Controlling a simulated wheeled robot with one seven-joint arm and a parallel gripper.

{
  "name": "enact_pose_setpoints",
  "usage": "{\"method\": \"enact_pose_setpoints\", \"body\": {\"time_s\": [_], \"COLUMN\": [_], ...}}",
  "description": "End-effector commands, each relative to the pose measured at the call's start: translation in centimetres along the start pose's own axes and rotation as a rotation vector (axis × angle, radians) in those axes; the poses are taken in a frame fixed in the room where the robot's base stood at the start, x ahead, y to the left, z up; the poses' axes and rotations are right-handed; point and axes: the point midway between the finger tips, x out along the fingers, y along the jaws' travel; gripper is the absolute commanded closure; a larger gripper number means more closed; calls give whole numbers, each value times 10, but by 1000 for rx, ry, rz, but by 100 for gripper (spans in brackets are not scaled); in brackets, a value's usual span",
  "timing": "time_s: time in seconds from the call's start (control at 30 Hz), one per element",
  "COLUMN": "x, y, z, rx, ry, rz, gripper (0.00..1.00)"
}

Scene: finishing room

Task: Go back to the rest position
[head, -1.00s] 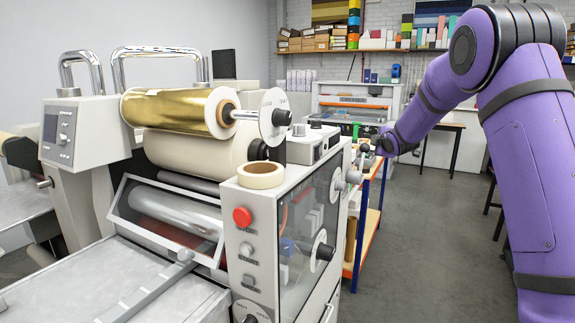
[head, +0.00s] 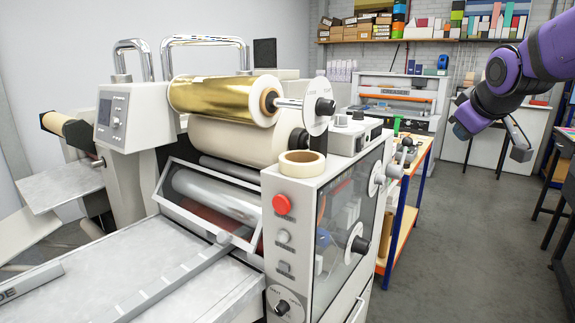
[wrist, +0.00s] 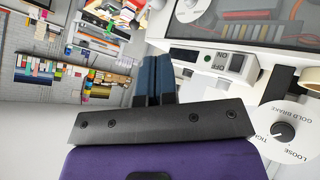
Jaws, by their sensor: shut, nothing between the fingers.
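My gripper shows in the wrist view (wrist: 152,65), its two blue-grey fingers side by side and closed together, with nothing between them. In the head view my purple arm comes in from the upper right, and its end hangs in the air to the right of the foil machine (head: 283,235), apart from it in the picture. In the wrist view a switch block marked ON and OFF and a dial marked GOLD BRAKE (wrist: 285,130) show to the right of the fingers.
The machine carries a gold foil roll (head: 225,95), a tape roll (head: 302,163) and a red button (head: 281,204). Knobs (head: 378,178) stick out from its right side. A blue and orange bench (head: 408,215) stands behind it. Grey floor (head: 470,240) is open at right.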

Motion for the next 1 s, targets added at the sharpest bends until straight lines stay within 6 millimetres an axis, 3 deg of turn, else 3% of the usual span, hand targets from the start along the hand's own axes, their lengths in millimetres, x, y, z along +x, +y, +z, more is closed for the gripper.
{"method": "enact_pose_setpoints", "body": {"time_s": [0.03, 0.2, 0.5, 0.73, 1.0], "x": [-17, -61, -126, -153, -159], "y": [-10, -44, -106, -140, -148], "z": [10, 48, 125, 168, 180], "rx": [36, 159, 360, 459, 485], "ry": [-13, -80, -214, -296, -321], "rz": [-16, -75, -161, -198, -206], "gripper": [100, 100, 100, 100, 100]}}
